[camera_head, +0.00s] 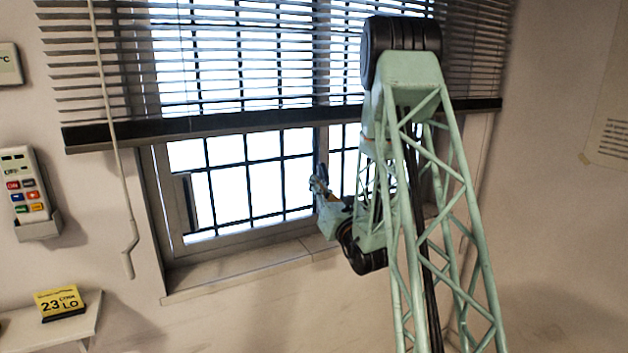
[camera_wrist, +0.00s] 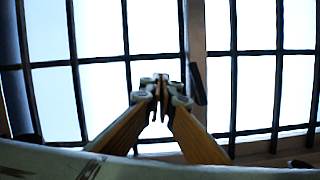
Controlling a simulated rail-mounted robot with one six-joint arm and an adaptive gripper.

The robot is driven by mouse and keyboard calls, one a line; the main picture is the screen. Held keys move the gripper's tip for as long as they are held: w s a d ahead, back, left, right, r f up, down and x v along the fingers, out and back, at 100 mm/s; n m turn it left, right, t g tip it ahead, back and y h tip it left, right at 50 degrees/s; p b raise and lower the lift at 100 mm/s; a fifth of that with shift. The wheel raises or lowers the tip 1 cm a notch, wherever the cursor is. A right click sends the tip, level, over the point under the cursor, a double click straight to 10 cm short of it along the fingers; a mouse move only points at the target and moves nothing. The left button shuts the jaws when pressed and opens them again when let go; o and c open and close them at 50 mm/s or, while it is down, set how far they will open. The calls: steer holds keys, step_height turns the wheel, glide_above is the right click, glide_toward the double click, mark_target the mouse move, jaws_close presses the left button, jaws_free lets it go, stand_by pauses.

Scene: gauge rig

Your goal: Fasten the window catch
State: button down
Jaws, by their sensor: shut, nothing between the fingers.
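The window (camera_head: 240,170) has a pale frame with dark bars across bright panes. In the wrist view its upright middle post (camera_wrist: 196,50) stands just right of my fingertips. A short dark lever, which looks like the window catch (camera_wrist: 198,84), sits on this post, slightly tilted from upright. My gripper (camera_wrist: 160,82) is shut and empty, its tips just left of the lever, with a gap between them in the picture. I cannot tell the depth between them. In the head view my gripper (camera_head: 319,184) is at the middle post, and the catch cannot be made out clearly there.
A slatted blind (camera_head: 230,60) hangs over the upper window, its dark bottom rail (camera_head: 240,124) above my gripper. A sill (camera_head: 225,275) runs below. A blind wand (camera_head: 118,160), a remote in a holder (camera_head: 28,195) and a shelf with a yellow sign (camera_head: 60,302) are at left.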

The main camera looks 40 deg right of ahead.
steer(key=s+a, duration=0.2)
steer(key=s, duration=0.3)
steer(key=shift+s+f, duration=0.25)
steer(key=shift+s, duration=0.1)
steer(key=shift+a, duration=0.15)
